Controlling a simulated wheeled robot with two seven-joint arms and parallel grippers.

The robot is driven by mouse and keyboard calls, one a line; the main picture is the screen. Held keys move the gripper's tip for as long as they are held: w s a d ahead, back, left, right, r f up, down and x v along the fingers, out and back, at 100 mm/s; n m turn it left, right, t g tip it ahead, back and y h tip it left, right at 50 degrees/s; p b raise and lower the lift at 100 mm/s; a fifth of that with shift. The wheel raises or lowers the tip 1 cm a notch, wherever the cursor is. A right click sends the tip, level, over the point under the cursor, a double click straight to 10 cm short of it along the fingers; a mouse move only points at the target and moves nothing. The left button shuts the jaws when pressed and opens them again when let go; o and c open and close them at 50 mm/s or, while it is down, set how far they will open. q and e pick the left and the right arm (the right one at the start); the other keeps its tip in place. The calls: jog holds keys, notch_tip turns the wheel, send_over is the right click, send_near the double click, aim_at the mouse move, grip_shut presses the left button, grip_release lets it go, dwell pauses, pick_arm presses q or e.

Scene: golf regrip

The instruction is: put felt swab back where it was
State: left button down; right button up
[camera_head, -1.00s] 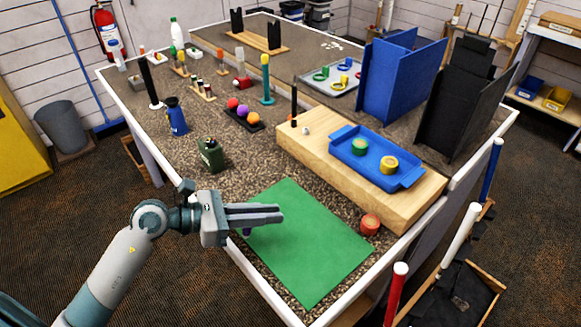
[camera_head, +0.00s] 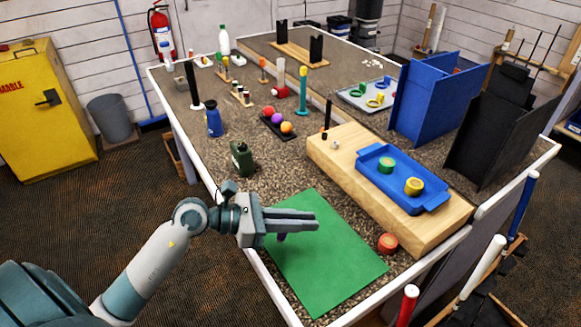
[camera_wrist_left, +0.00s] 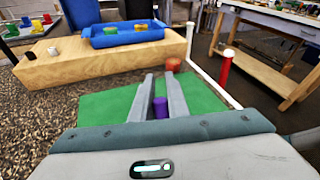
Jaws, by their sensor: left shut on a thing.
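My left gripper (camera_head: 316,221) reaches over the green mat (camera_head: 335,275), fingers pointing right across the picture. A small purple thing (camera_wrist_left: 160,107) sits between its two fingers in the left wrist view, and the jaws are shut on it. Small wooden holders (camera_head: 242,97) with short upright pieces stand farther back on the bench. I cannot tell which spot belongs to the swab. My right gripper is not in view.
A wooden block (camera_head: 330,158) bears a blue tray (camera_head: 375,185) with green and yellow rolls. A red-orange roll (camera_head: 388,243) lies beside the mat. A dark green canister (camera_head: 241,158), a blue bottle (camera_head: 213,120) and a ball rack (camera_head: 270,132) stand behind the gripper.

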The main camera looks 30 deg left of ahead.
pick_arm(q)
jog(key=w+a+r+n+t+y+p, duration=0.3)
jog(key=w+a+n+t+y+p, duration=0.1)
jog(key=w+a+y+p, duration=0.3)
jog(key=w+a+r+n+t+y+p, duration=0.4)
jog(key=w+a+n+t+y+p, duration=0.1)
jog(key=w+p, duration=0.5)
jog(key=shift+a+n+y+p, duration=0.3)
jog(key=shift+a+n+y, duration=0.1)
jog(key=shift+a+y, duration=0.55)
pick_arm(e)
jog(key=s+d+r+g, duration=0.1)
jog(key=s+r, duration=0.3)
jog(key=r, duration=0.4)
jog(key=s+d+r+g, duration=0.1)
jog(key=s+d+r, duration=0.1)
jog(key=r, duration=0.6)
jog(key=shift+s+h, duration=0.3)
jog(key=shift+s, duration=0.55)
pick_arm(q)
jog(key=shift+w, duration=0.2)
jog(key=w+a+f+b, duration=0.2)
jog(key=w+f+b, duration=0.3)
jog(key=w, duration=0.6)
notch_tip(320, 180, down, 2)
jog(key=shift+a+b, duration=0.3)
jog(key=shift+a, duration=0.05)
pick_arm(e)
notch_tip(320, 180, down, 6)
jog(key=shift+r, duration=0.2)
